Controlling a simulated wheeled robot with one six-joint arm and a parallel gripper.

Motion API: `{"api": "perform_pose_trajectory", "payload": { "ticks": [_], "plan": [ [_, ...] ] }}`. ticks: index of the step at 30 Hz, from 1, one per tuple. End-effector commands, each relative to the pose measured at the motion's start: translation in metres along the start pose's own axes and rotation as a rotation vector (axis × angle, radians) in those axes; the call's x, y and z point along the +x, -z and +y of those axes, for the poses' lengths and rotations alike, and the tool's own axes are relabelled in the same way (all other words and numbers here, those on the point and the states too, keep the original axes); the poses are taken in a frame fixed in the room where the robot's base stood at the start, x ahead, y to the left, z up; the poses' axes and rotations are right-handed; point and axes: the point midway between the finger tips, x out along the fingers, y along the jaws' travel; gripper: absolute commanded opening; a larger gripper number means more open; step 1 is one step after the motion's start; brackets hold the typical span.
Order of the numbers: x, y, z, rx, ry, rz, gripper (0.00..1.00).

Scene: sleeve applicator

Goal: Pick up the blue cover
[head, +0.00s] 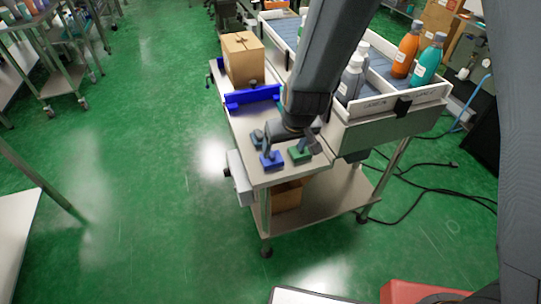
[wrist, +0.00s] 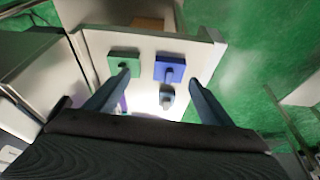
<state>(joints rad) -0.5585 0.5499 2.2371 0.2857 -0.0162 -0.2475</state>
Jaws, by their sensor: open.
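The blue cover (head: 271,161) is a small square blue piece at the near end of the cart top. It also shows in the wrist view (wrist: 170,66), with a darker knob on it. A similar green piece (head: 299,154) lies beside it, to its right in the head view; the wrist view shows it to the left (wrist: 123,58). My gripper (head: 285,146) is above this end of the cart, fingers pointing down. In the wrist view its two fingers (wrist: 160,78) are spread with nothing held between them, with the blue cover beyond the gap.
A small dark grey-blue piece (wrist: 167,95) lies near the blue cover. A blue bracket (head: 252,97) and a cardboard box (head: 242,58) stand farther back on the cart. A conveyor with bottles (head: 405,50) runs along the right. Green floor is open at left.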

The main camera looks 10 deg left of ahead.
Motion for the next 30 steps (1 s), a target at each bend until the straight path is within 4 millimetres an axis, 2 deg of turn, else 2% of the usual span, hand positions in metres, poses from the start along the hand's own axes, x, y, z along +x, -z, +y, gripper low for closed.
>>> {"api": "perform_pose_trajectory", "payload": {
  "ticks": [1,5,24,30],
  "plan": [
    [0.004,0.003,-0.009,-0.016,0.002,0.008,0.75],
    [0.016,0.007,-0.017,-0.032,0.002,0.021,0.75],
    [0.083,0.012,-0.023,-0.03,0.002,0.022,0.75],
    [0.088,0.012,-0.023,-0.031,0.002,0.023,0.75]
  ]
}}
